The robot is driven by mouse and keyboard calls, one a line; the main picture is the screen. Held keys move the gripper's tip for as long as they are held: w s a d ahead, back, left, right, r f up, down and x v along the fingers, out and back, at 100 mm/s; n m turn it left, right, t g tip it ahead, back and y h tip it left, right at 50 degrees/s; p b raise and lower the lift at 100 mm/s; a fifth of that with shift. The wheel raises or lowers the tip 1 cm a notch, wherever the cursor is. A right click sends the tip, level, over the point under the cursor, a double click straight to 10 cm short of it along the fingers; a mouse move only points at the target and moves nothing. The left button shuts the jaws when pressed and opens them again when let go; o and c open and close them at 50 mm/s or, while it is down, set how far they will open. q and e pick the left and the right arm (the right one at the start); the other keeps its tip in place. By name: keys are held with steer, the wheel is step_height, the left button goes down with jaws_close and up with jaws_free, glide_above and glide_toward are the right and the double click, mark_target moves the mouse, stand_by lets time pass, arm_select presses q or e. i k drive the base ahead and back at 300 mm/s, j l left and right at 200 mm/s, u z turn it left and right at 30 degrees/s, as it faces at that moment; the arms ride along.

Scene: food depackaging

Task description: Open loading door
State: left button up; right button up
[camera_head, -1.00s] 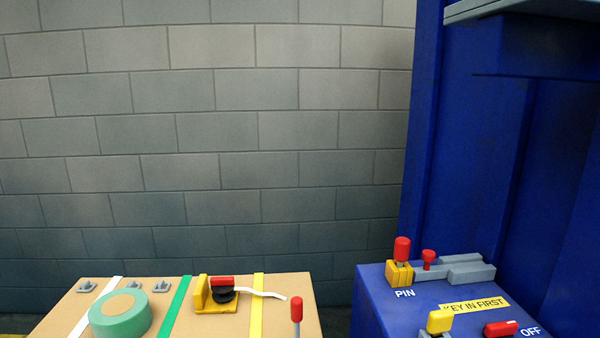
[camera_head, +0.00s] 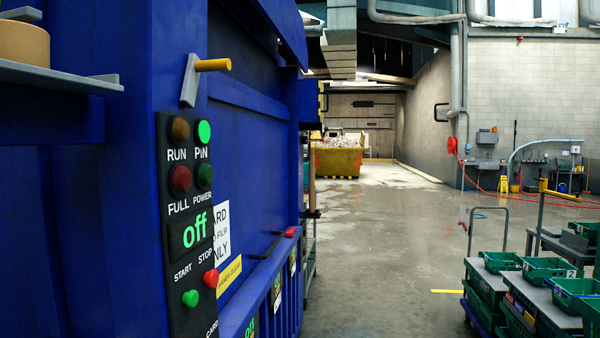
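The blue machine (camera_head: 125,190) fills the left of the head view. Its front runs away from me, with a blue recessed panel (camera_head: 240,150) behind the control strip; I cannot tell for sure whether this is the loading door or whether it is open. A grey lever with a yellow grip (camera_head: 213,65) sticks out above the strip. A black bar with a red end (camera_head: 275,240) lies along a lower ledge. The control strip (camera_head: 175,285) shows a lit green PIN lamp (camera_head: 204,132), a display (camera_head: 194,229) reading "off", and green and red buttons. Neither gripper is in view.
Wet concrete floor (camera_head: 385,250) lies open right of the machine. Carts with green crates (camera_head: 490,285) stand at the lower right. A yellow skip (camera_head: 337,161) is at the back. A red hose (camera_head: 500,172) and yellow bucket (camera_head: 503,184) are by the far wall.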

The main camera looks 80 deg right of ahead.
mark_target(249, 129)
steer(key=z, duration=2.3)
steer(key=i+l, duration=0.3)
steer(key=i, duration=0.25)
steer(key=i+l, duration=0.35)
steer(key=i, duration=0.15)
steer(key=i+l, duration=0.3)
steer(key=i, duration=0.25)
steer(key=i+l, duration=0.35)
steer(key=i, duration=0.15)
steer(key=i+l, duration=0.3)
steer(key=i, duration=0.25)
steer(key=i+l+u, duration=0.55)
steer(key=i+l, duration=0.05)
steer(key=i, duration=0.05)
